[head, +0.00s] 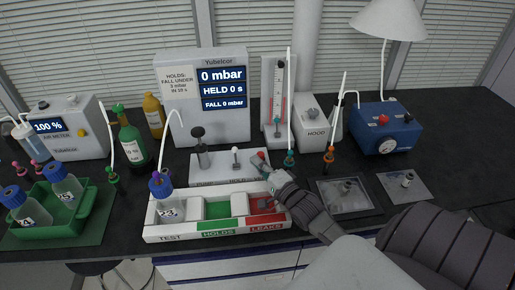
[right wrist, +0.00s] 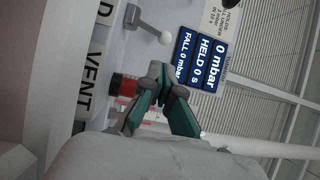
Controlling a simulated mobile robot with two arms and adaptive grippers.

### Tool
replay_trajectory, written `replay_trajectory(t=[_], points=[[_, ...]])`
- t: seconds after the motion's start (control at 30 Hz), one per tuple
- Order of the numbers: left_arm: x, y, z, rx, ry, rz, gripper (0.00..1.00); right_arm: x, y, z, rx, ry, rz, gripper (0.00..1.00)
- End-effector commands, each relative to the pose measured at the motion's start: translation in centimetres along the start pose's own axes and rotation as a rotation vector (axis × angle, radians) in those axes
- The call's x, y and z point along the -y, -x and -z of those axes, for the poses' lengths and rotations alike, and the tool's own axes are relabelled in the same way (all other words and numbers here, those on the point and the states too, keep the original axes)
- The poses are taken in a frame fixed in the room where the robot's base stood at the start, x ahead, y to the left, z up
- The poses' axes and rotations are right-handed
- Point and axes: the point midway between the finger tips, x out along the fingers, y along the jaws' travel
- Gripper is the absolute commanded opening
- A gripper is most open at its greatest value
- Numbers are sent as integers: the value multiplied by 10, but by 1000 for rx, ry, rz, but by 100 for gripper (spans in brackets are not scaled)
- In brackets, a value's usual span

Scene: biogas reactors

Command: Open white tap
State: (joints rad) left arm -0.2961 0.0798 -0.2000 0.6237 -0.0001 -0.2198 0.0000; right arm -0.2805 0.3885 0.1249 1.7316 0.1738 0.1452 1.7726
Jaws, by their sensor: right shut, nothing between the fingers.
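The white tap is a small metal lever with a white ball knob (head: 235,151) on the white pump panel (head: 205,180), above the HOLD lettering. In the right wrist view its white knob (right wrist: 166,38) is near the top, with the metal stem running up-left from it. My right gripper (head: 264,168) is shut and empty at the panel's right end, by the red vent tap (head: 260,155). In the wrist view the gripper's tips (right wrist: 163,72) are below the white knob, apart from it, and beside the red knob (right wrist: 126,85). My left gripper is not in view.
A black-knobbed pump (head: 203,158) stands left on the panel. In front lies a tray (head: 180,234) marked TEST, HOLDS, LEAKS, holding a blue-capped bottle (head: 166,204). A display box (head: 180,125) reads 0 mbar behind. Upright tubes with teal (head: 290,158) and orange fittings stand right.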

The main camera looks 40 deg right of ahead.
Motion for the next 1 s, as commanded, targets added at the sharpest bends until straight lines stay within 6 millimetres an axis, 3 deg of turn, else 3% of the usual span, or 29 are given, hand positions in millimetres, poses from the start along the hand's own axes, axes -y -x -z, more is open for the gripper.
replay_trajectory(t=[0.07, 0.2, 0.4, 1.0], points=[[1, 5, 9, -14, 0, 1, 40, 3, -18, 0, -1, 2, 3, 0], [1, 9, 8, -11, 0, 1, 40, 3, -43, 0, -1, 2, 3, 0], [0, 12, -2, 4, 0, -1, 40, 1, -66, 0, -1, 1, 0, 0], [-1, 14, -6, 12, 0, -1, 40, 1, -71, 0, 0, 1, -1, 0]])
